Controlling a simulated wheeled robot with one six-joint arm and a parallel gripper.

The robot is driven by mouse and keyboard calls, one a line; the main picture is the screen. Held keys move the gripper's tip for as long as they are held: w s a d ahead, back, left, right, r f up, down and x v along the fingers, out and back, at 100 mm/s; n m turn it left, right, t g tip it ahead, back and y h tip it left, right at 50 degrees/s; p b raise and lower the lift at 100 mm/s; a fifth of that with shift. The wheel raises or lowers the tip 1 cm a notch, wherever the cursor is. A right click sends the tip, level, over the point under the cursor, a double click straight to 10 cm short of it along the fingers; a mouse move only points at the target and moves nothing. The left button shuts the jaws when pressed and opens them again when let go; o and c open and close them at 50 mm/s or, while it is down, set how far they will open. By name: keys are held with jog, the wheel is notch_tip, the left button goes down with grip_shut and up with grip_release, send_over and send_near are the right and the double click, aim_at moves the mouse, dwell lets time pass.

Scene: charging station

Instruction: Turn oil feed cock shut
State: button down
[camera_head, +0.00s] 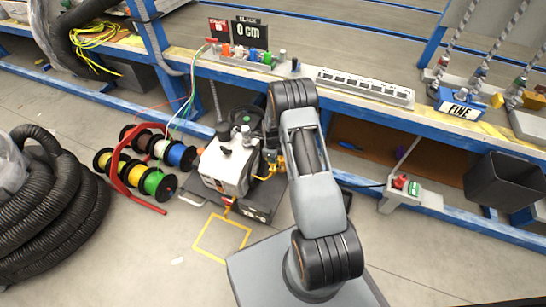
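A white and grey machine (228,163) with dark knobs on top stands on the floor, left of my arm. A small yellow and red part (229,205) sticks out low on its front. Yellow parts (273,166) show at its right side, partly behind my arm. I cannot tell which of these, if any, is the oil feed cock. My arm bends over at the top and its far end comes down beside the machine's right side. My gripper's fingers are not clear there, so their opening and any contact cannot be told.
Cable reels (150,183) on a red stand and a thick black hose (50,200) lie left. A yellow floor outline (205,250) is empty. Floor is clear at lower right.

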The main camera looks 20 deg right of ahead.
jog(key=shift+m, duration=0.3)
dwell(0.4)
jog(key=c, duration=1.1)
grip_release()
notch_tip(320, 180, up, 14)
jog(key=p, duration=0.4)
jog(key=shift+p, duration=0.4)
jog(key=shift+f, duration=0.1)
jog(key=s+a+r+n+t+p, duration=0.2)
jog(key=r+n+p, duration=0.55)
jog(key=r, duration=1.15)
jog(key=s+a+r+n+p, duration=0.3)
jog(key=s+r+n+p, duration=0.3)
jog(key=r, duration=0.5)
jog(key=s+a+r+n+t+p, duration=0.1)
jog(key=s+a+r+n+p, duration=0.1)
jog(key=s+r+n+p, duration=0.5)
jog(key=s+a+r+n+p, duration=0.3)
jog(key=s+r+n+p, duration=0.4)
jog(key=r, duration=1)
jog(key=shift+s+a+r+t+p, duration=0.2)
jog(key=shift+a+t+p, duration=0.1)
jog(key=shift+p, duration=0.4)
